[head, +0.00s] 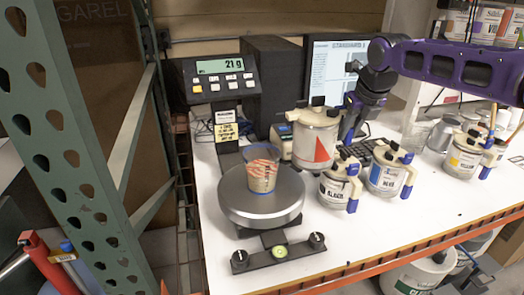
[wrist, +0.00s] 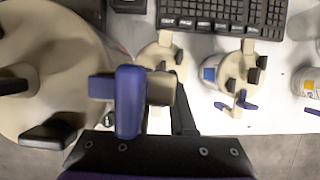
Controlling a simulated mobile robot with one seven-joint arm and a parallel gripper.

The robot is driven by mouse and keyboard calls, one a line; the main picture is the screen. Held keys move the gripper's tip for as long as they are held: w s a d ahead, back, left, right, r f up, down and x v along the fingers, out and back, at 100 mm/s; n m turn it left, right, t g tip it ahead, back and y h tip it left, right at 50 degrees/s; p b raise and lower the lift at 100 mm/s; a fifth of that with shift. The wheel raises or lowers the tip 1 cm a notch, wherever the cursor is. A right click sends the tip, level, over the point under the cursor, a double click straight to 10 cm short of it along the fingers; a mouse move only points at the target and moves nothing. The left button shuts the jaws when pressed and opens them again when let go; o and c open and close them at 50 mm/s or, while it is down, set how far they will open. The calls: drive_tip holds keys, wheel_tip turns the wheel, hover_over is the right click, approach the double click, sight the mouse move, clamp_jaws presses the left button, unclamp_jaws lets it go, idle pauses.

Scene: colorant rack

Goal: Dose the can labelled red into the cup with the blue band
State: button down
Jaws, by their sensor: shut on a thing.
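The can with a red triangle on its label (head: 316,147) is at the centre of the head view, right of the scale. It looks about upright and seems raised above the counter. My gripper (head: 348,112) is shut on its handle side; in the wrist view the can's beige top (wrist: 50,65) fills the left, with a blue handle (wrist: 130,100) in front of my gripper. The can is not over the cup.
The scale display (head: 220,67) reads 21 g. A black-labelled can (head: 334,190) and a blue-labelled can (head: 387,178) stand close below and right of the held can. A yellow-labelled can (head: 462,160) is farther right. A keyboard (head: 365,150) and monitor (head: 328,75) are behind.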

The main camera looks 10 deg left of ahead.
drive_tip(key=shift+r, duration=0.15)
drive_tip(key=shift+r, duration=2.4)
wheel_tip(320, 180, down, 5)
drive_tip(key=shift+r, duration=0.1)
idle(0.5)
